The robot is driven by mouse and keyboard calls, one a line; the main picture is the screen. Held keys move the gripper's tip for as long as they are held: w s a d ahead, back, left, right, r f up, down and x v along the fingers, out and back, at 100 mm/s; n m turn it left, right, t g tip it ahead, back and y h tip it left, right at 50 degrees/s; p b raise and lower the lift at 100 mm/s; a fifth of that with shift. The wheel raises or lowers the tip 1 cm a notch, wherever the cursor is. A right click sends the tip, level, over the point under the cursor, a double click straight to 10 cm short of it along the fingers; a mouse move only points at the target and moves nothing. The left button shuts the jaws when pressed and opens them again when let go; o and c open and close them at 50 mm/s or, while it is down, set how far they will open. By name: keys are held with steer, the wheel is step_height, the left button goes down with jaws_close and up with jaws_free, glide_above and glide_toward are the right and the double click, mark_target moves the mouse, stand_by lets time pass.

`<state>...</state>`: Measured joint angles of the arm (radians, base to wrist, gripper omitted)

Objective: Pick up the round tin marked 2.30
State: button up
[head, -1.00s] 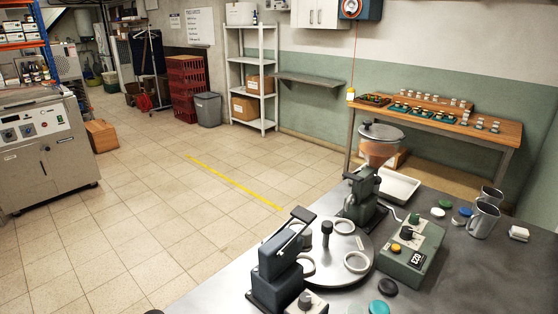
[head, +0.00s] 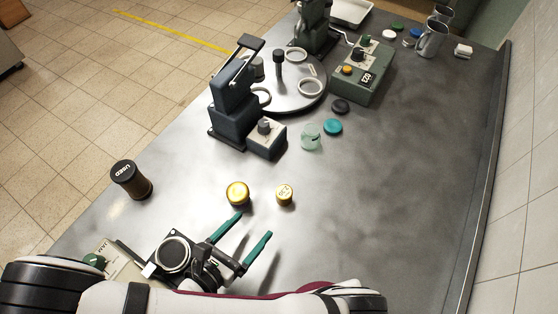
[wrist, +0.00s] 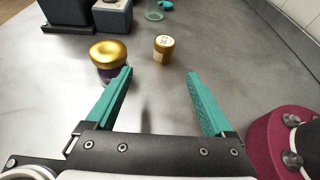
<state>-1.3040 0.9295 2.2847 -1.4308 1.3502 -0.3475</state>
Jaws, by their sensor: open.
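A small round gold tin (head: 285,194) stands upright on the grey metal worktop. Its lid bears a pale mark too small to read. In the wrist view the tin (wrist: 164,48) is ahead, near the middle, with a pale label on its side. A wider gold-lidded jar (head: 237,193) with a dark purple body stands to its left; it also shows in the wrist view (wrist: 109,59). My gripper (head: 253,225) has two green fingers, spread apart and empty. In the wrist view the gripper (wrist: 160,73) points toward the tin, short of it, with the jar just beyond the left fingertip.
A brown jar with a black lid marked USED (head: 131,179) stands at the left edge. Behind are a dark press (head: 235,105), a round turntable (head: 292,95), a pale green jar (head: 311,136) and a teal lid (head: 333,127). The worktop right of the tin is clear.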

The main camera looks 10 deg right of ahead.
mark_target(280, 201)
steer(key=x, duration=0.8)
steer(key=shift+w+d+f, duration=0.1)
steer(key=shift+w+d, duration=0.1)
steer(key=shift+d, duration=0.1)
steer(key=x, duration=0.6)
steer(key=shift+s+d, duration=0.1)
steer(key=shift+s, duration=0.15)
jaws_close()
